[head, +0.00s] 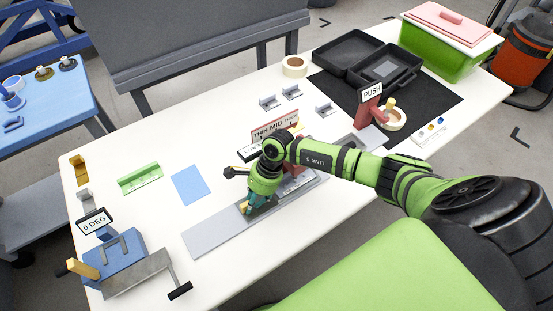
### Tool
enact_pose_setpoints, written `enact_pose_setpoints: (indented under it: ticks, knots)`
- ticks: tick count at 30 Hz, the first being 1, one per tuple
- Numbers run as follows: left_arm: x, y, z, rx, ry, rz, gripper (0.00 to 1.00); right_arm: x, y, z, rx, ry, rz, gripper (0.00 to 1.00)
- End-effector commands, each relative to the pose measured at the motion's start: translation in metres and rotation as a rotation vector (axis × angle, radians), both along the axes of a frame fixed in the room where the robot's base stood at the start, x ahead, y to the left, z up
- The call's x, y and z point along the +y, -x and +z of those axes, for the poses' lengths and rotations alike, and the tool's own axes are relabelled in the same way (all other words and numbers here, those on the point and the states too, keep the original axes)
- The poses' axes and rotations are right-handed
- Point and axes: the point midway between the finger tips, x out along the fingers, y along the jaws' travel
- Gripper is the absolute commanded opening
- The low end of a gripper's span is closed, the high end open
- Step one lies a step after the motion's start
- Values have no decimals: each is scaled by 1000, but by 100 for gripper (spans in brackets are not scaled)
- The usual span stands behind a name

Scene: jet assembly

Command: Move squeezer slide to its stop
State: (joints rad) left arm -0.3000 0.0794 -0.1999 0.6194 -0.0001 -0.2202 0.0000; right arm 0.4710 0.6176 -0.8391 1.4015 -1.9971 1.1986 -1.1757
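The squeezer appears to be the long grey plate (215,237) on the white table, with a red part (297,168) near its far end. A sign reading "THIN MID" (274,127) stands behind it. My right gripper (250,207) points down over the middle of the plate, at a small dark piece with yellow on it, which may be the slide. The fingers and wrist hide most of that piece. I cannot tell whether the fingers are closed on it. My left gripper is out of view.
A blue fixture (112,262) with a "0 DEG" sign (94,222) stands at front left. A green bracket (139,177) and blue sheet (190,185) lie left of the plate. A red "PUSH" post (367,112) and open black case (395,72) are at back right.

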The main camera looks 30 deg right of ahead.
Motion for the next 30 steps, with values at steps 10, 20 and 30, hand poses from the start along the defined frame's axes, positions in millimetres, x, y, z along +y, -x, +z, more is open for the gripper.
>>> enact_pose_setpoints:
  ticks: [10, 20, 30]
  knots:
    - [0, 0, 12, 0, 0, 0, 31, 1, -8, 22, -22, -9, -7, 31]
    - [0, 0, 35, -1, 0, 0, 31, 2, -6, 53, -17, -8, -4, 31]
    - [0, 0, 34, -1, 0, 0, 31, 2, -2, 52, -7, -5, -2, 31]
